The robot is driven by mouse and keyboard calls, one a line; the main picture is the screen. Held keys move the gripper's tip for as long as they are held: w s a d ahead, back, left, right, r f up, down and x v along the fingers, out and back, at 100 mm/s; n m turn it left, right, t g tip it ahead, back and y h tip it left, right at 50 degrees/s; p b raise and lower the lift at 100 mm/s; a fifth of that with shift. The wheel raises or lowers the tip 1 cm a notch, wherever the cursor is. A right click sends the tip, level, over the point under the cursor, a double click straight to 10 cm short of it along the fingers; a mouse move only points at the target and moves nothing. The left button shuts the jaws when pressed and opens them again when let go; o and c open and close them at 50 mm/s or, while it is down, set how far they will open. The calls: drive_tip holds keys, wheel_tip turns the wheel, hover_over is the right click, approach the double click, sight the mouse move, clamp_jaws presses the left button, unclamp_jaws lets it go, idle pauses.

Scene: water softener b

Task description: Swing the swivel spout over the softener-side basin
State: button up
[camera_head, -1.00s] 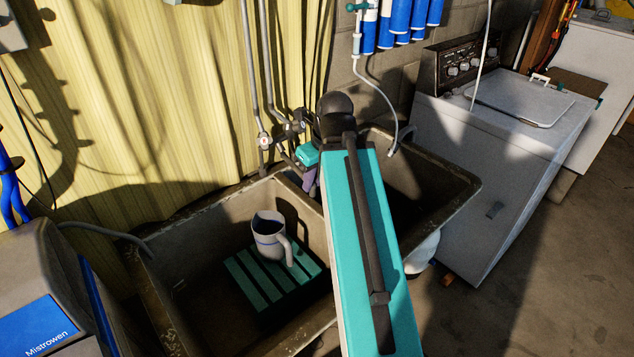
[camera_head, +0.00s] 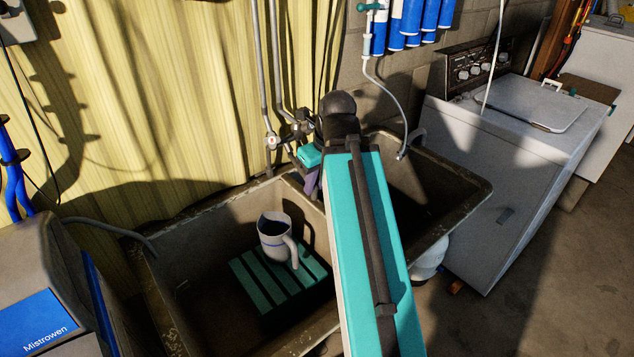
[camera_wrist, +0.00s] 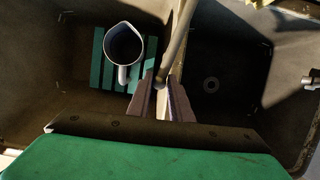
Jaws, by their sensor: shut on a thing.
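The spout (camera_wrist: 179,40) is a thin tube running from the top of the wrist view to between my fingertips, over the divider between the two basins. My gripper (camera_wrist: 161,82) is shut on its end. In the head view my gripper (camera_head: 311,182) is partly visible above the divider, and my arm hides most of the spout. The softener-side basin (camera_head: 205,235) is on the left, beside the softener (camera_head: 45,290). It holds a grey-white pitcher (camera_head: 272,241) on a green slatted rack (camera_head: 262,289). The other basin (camera_head: 440,185) is at the right.
Pipes and valves (camera_head: 290,135) stand behind the sink against the yellow curtain (camera_head: 170,80). A white washer (camera_head: 520,165) stands right of the sink. A grey hose (camera_head: 405,110) hangs to the right basin's rim. Blue filter canisters (camera_head: 405,25) are above.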

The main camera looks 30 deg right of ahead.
drive_tip(key=shift+o, duration=0.5)
drive_tip(key=shift+w+a+b, duration=0.2)
drive_tip(key=shift+a+b, duration=0.05)
drive_tip(key=shift+a, duration=0.55)
drive_tip(key=shift+w+a+b, duration=0.2)
drive_tip(key=shift+a+b, duration=0.05)
drive_tip(key=shift+a, duration=0.5)
drive_tip(key=shift+w+a+b, duration=0.2)
drive_tip(key=shift+a+b, duration=0.05)
drive_tip(key=shift+a, duration=0.55)
drive_tip(key=shift+w+a+r, duration=0.1)
drive_tip(key=shift+a, duration=0.05)
drive_tip(key=shift+o, duration=0.6)
drive_tip(key=shift+w+a+p, duration=0.45)
drive_tip(key=shift+w+a, duration=0.2)
drive_tip(key=shift+a, duration=0.35)
drive_tip(key=shift+w+a+p, duration=0.45)
drive_tip(key=shift+w+a, duration=0.15)
drive_tip(key=shift+a, duration=0.4)
drive_tip(key=o, duration=0.9)
